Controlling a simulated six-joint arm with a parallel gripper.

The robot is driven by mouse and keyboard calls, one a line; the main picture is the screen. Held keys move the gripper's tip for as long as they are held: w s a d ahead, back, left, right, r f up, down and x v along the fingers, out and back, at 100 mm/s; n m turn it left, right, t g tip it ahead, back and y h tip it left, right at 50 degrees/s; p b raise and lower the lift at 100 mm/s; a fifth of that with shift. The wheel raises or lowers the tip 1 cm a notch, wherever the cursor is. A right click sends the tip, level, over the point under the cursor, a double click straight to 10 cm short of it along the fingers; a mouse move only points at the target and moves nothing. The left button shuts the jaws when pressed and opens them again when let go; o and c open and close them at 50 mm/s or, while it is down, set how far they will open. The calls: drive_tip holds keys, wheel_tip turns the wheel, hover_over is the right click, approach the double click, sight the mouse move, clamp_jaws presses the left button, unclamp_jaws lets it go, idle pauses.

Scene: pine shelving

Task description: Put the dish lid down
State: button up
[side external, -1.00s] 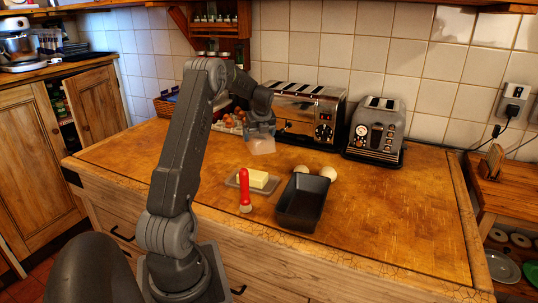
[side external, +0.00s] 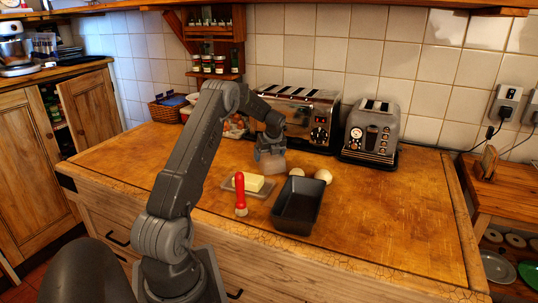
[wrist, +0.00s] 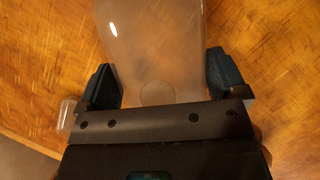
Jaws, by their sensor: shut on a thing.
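My gripper (side external: 268,150) is shut on the clear dish lid (side external: 272,165), which hangs below it just behind and right of the butter dish. In the wrist view the see-through lid (wrist: 152,40) sits between the two dark fingers (wrist: 163,82), with wood behind it. I cannot tell whether the lid touches the counter. The butter dish (side external: 228,185) is a flat tray with a yellow butter block (side external: 250,181) on it, uncovered.
Two toasters (side external: 371,131) line the wall. The counter's right side (side external: 400,210) is clear.

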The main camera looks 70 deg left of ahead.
drive_tip(key=shift+f, duration=0.1)
drive_tip(key=o, duration=0.7)
drive_tip(key=v, duration=1.2)
drive_tip(key=d+r+n+t, duration=0.1)
drive_tip(key=d+r+n, duration=0.25)
drive_tip(key=d, duration=0.55)
drive_tip(key=s+d+r+n+t+h, duration=0.15)
drive_tip(key=d+r, duration=0.25)
drive_tip(key=d, duration=0.4)
drive_tip(key=w+d+r+n+t+y, duration=0.1)
drive_tip(key=d+r+n, duration=0.2)
drive_tip(key=d, duration=0.6)
drive_tip(key=s+d+n+h, duration=0.1)
drive_tip(key=s+d+n, duration=0.2)
drive_tip(key=s+d, duration=0.2)
drive_tip(key=s+d+f+n+t+h, duration=0.1)
drive_tip(key=s+d+n, duration=0.2)
drive_tip(key=s+d, duration=0.3)
drive_tip(key=s+d+f+n+t+h, duration=0.1)
drive_tip(key=s+d+n+h, duration=0.1)
drive_tip(key=s+d+n, duration=0.2)
drive_tip(key=shift+s+d, duration=0.4)
drive_tip(key=shift+d, duration=0.35)
drive_tip(key=shift+s+d, duration=0.4)
drive_tip(key=shift+d, duration=0.4)
drive_tip(key=shift+s+d, duration=0.4)
drive_tip(key=shift+d, duration=0.35)
